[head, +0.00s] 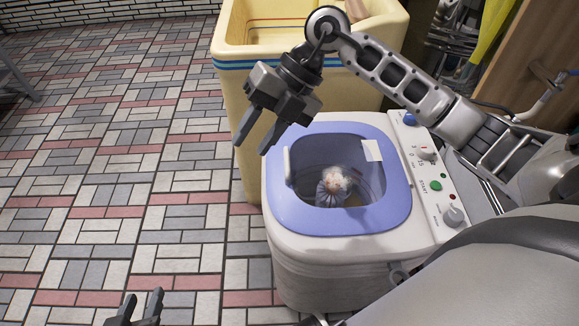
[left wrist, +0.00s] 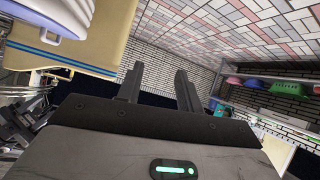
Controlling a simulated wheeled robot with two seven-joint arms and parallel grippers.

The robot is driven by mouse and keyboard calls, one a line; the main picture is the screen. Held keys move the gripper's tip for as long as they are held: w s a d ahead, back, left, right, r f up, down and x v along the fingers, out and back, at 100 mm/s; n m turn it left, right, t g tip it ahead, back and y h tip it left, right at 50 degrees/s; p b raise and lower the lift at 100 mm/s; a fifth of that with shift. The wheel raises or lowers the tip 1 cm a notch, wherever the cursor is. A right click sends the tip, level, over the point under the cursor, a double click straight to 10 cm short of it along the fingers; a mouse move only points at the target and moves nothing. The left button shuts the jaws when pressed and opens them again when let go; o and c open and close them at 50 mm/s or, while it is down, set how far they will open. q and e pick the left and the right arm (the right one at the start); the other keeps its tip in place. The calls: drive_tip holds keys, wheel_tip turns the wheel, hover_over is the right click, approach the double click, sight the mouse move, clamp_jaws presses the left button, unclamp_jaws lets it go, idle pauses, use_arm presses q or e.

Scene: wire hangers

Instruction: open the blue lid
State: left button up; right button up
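The blue lid (head: 308,218) lies shut on top of the small white washing machine (head: 330,272). It has a clear window, through which a pale round bundle shows, and a white handle (head: 288,166) on its left edge. My right gripper (head: 253,146) is open and empty, above and just to the left of the lid's far left corner, apart from the handle. My left gripper (head: 143,296) is open and empty low over the floor, left of the machine. Its open fingers also show in the left wrist view (left wrist: 157,84), where part of the machine (left wrist: 62,22) is at top left.
A yellow tub (head: 240,105) with blue stripes stands behind the machine. The control panel (head: 425,170) with knobs and buttons is on the machine's right side. The tiled floor (head: 110,170) to the left is clear. Shelves with coloured basins (left wrist: 255,83) show in the left wrist view.

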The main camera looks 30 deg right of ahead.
drive_tip(key=w+d+m+t+h+b, duration=0.1)
drive_tip(key=w+d+m+h, duration=0.15)
drive_tip(key=d+h, duration=0.6)
drive_tip(key=y+b, duration=0.1)
drive_tip(key=y, duration=0.1)
approach(287, 162)
drive_tip(key=f, duration=0.5)
drive_tip(key=a+f, duration=0.1)
drive_tip(key=f, duration=0.2)
drive_tip(key=shift+w, duration=0.2)
clamp_jaws()
